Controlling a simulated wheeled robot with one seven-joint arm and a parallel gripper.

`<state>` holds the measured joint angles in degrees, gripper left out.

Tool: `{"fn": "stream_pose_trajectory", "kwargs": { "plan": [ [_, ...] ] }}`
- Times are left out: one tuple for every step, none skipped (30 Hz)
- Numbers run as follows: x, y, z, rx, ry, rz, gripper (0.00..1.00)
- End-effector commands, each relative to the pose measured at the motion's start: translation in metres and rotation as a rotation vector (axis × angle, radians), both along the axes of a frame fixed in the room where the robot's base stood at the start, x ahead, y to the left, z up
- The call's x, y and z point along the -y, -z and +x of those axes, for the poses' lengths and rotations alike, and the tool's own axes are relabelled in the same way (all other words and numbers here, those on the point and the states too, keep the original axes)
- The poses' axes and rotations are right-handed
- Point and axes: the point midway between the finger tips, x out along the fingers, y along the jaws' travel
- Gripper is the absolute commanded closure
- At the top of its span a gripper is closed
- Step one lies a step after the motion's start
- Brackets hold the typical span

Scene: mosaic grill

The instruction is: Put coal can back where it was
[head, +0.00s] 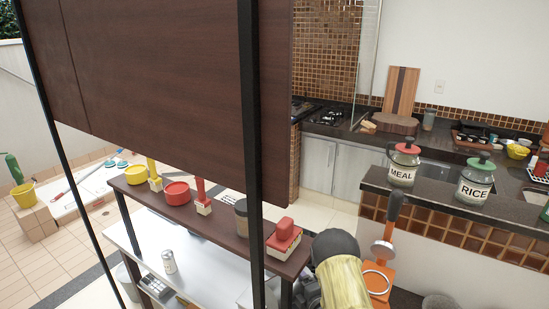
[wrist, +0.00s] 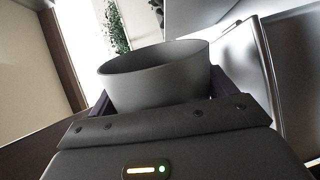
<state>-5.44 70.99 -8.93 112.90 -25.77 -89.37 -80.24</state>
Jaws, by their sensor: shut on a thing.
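A dark grey, open-topped round can (wrist: 150,92) fills the middle of the wrist view. My gripper (wrist: 166,98) is shut on it, with a dark finger at each side of the can. I take it to be the coal can; no label shows, and its lower part is hidden by the gripper body. I cannot make out my gripper or this can for certain in the head view.
A black post (head: 251,120) and a dark wood panel (head: 170,90) stand in front. MEAL (head: 403,166) and RICE (head: 475,182) jars sit on the right counter.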

Motion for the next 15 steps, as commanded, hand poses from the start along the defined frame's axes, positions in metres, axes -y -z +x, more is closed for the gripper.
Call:
{"fn": "stream_pose_trajectory", "kwargs": {
  "plan": [
    [-0.005,0.0,0.0,0.002,-0.007,0.002,0.72],
    [-0.007,0.0,0.0,0.002,-0.01,0.002,0.72],
    [-0.009,0.0,-0.001,0.002,-0.012,0.002,0.72],
    [-0.01,0.0,-0.001,0.002,-0.013,0.002,0.72],
    [-0.011,0.0,-0.001,0.002,-0.014,0.002,0.72],
    [-0.013,0.0,-0.001,0.002,-0.015,0.002,0.72],
    [-0.013,0.0,-0.001,0.002,-0.016,0.002,0.72],
    [-0.014,0.0,-0.001,0.002,-0.016,0.002,0.72],
    [-0.015,0.0,-0.001,0.003,-0.016,0.002,0.72],
    [-0.015,0.0,-0.001,0.003,-0.016,0.002,0.72],
    [-0.015,0.0,-0.001,0.003,-0.015,0.001,0.72],
    [-0.016,0.0,-0.001,0.004,-0.014,0.002,0.72],
    [-0.016,0.0,-0.001,0.004,-0.014,0.002,0.72],
    [-0.016,0.0,-0.001,0.004,-0.013,0.002,0.72],
    [-0.015,-0.001,0.001,0.004,-0.012,0.001,0.72]
  ]
}}
